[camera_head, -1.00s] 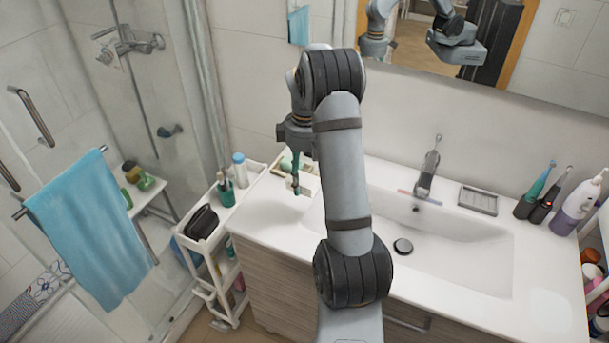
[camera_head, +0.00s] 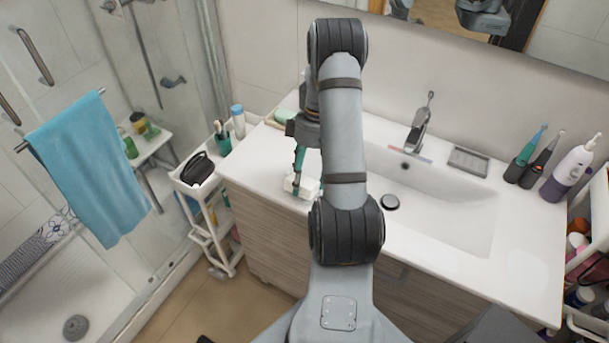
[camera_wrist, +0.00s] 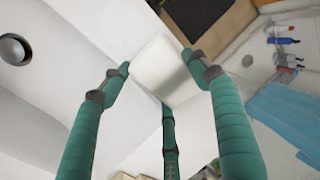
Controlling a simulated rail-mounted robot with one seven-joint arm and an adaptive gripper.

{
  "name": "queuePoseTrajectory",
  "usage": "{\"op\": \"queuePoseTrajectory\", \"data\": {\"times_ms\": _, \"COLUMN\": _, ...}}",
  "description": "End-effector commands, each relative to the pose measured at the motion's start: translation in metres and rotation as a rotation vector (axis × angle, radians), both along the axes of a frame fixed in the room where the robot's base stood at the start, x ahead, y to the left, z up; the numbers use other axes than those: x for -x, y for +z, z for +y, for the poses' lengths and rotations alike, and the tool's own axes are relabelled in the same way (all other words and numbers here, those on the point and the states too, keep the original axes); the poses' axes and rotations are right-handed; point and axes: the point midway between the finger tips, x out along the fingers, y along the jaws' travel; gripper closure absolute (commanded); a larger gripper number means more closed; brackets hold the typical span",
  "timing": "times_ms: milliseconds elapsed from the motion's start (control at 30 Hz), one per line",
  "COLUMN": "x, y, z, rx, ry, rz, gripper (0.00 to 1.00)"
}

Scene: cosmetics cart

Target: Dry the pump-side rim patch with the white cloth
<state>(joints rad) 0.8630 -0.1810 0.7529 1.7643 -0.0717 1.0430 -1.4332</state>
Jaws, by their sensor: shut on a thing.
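My gripper (camera_head: 299,178) has teal fingers and points down over the left part of the white sink counter (camera_head: 255,165), near its front edge. In the wrist view its fingers (camera_wrist: 160,76) are closed around a white block-like folded cloth (camera_wrist: 168,68). The cloth also shows as a small white shape (camera_head: 303,188) below the fingers in the head view. I cannot tell whether it touches the counter. The basin (camera_head: 450,205) lies to the right, partly hidden by my arm. I cannot make out a wet patch on the rim.
A faucet (camera_head: 417,128) and a grey soap dish (camera_head: 468,161) stand behind the basin. Toothbrushes and a white-purple bottle (camera_head: 572,170) are at the back right. A white cart (camera_head: 205,185) with a black pouch (camera_head: 197,169) stands left of the counter.

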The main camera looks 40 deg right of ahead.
Motion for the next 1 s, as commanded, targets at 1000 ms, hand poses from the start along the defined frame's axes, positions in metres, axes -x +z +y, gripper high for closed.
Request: {"op": "queuePoseTrajectory", "data": {"times_ms": 1000, "x": 0.091, "y": -0.006, "z": -0.030, "rx": 0.002, "ry": 0.000, "rz": -0.001, "gripper": 0.60}}
